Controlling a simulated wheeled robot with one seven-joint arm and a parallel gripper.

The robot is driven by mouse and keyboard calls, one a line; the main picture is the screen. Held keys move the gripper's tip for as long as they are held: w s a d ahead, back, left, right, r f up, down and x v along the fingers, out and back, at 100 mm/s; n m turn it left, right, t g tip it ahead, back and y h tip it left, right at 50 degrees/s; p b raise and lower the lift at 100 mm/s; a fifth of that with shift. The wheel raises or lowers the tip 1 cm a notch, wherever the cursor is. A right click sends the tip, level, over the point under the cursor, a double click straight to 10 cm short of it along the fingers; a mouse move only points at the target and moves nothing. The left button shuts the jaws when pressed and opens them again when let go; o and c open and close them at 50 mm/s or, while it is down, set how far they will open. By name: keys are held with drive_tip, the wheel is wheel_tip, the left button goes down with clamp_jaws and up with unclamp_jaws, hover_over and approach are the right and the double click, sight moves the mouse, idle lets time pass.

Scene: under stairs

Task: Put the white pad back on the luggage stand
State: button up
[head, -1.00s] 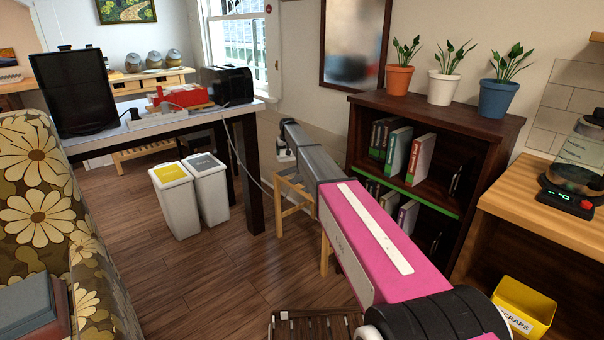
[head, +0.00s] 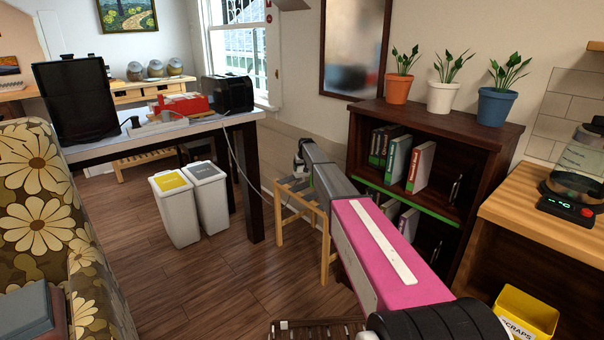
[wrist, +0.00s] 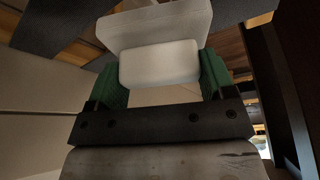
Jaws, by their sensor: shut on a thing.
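My gripper (wrist: 160,78) has green fingers shut on a white block, which looks like the white pad (wrist: 160,63), in the wrist view. A larger pale piece lies just beyond it; I cannot tell whether the two are joined. In the head view my arm reaches away from me, and its far end is small beside a light wooden frame (head: 322,240) on the floor. The fingers and pad are not clear there.
A desk (head: 180,128) and two bins (head: 176,210) stand left of my arm. A dark bookcase (head: 440,120) with potted plants is to the right, near a counter (head: 550,205) and a yellow scraps bin (head: 525,308). A flowered sofa (head: 40,200) is at left. Floor between is clear.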

sight(302, 172)
drive_tip(key=shift+f, duration=1.5)
drive_tip(key=o, duration=0.8)
drive_tip(key=shift+f, duration=0.1)
drive_tip(key=v, duration=1.2)
drive_tip(key=shift+s, duration=0.1)
